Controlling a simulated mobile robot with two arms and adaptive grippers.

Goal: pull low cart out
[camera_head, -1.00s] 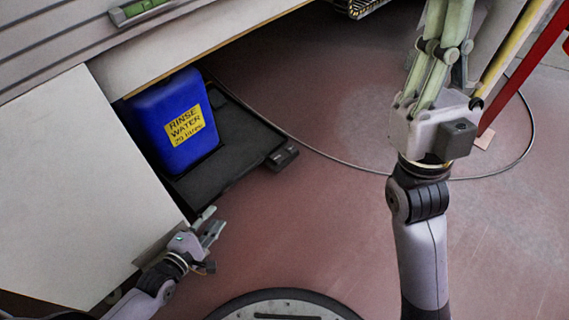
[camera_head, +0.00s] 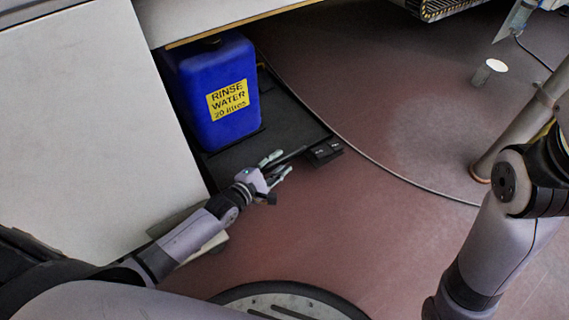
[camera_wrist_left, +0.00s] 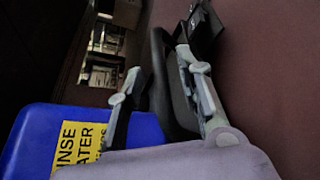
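The low cart (camera_head: 285,118) is a flat black platform under the bench, its front part showing past the white panel. A blue jug labelled "RINSE WATER 20 litres" (camera_head: 212,90) stands upright on it. My left gripper (camera_head: 278,166) is open at the cart's front edge. In the left wrist view, the open fingers (camera_wrist_left: 163,88) lie either side of the cart's black rim or handle bar (camera_wrist_left: 160,70); contact cannot be told. The jug (camera_wrist_left: 35,140) shows at lower left there. My right arm is at the right of the head view; its gripper is out of frame.
A white panel (camera_head: 90,130) stands left of the cart. A thin cable (camera_head: 390,180) curves over the reddish floor to its right. A pole (camera_head: 510,140) stands farther right. The floor in front of the cart is mostly clear.

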